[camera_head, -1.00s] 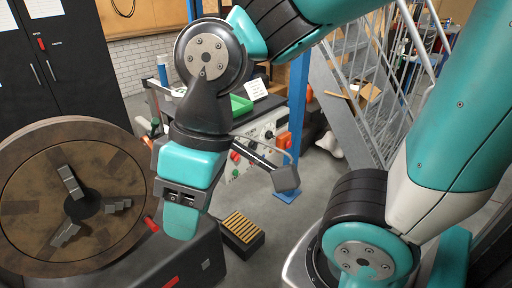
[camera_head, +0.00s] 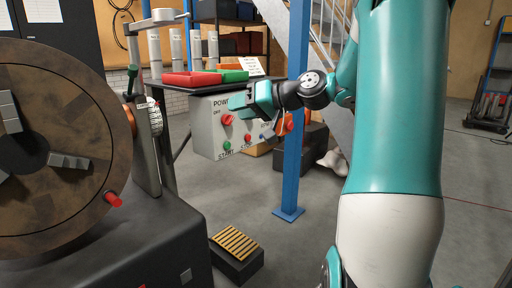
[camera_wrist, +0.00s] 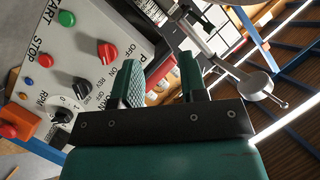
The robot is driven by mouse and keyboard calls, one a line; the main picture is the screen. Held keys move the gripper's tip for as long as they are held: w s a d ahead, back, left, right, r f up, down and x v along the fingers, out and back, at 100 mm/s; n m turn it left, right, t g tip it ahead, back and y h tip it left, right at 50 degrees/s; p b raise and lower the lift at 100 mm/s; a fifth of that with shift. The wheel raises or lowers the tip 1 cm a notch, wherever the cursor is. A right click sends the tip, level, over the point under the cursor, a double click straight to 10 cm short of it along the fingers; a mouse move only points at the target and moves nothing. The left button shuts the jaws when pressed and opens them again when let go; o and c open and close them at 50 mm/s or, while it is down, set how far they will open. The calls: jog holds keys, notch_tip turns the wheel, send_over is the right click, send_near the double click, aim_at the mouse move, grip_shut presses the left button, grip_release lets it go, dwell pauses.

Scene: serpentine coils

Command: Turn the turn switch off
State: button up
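My gripper (camera_head: 238,102) is in front of the panel's upper part, a little right of and above the switch. In the wrist view my gripper (camera_wrist: 160,80) has its two green fingers apart, with nothing between them. The left finger is close to the knob but appears apart from it.
A green START button (camera_head: 227,145) and red STOP button (camera_head: 247,138) are lower on the panel. A black knob (camera_wrist: 82,87) and an orange box (camera_wrist: 14,122) are also there. A blue post (camera_head: 296,110) stands right. A large chuck (camera_head: 55,150) fills the left.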

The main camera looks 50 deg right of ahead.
jog(key=s+d+f+m+t+h+b, duration=0.2)
jog(key=s+d+f+h+b, duration=0.15)
jog(key=d, duration=0.45)
jog(key=s+d+f+m+t+h+b, duration=0.2)
jog(key=s+d+f+b, duration=0.15)
jog(key=d, duration=0.45)
jog(key=w+p, duration=1.5)
jog(key=w, duration=0.1)
jog(key=shift+w+r, duration=0.35)
jog(key=shift+c, duration=0.2)
grip_shut()
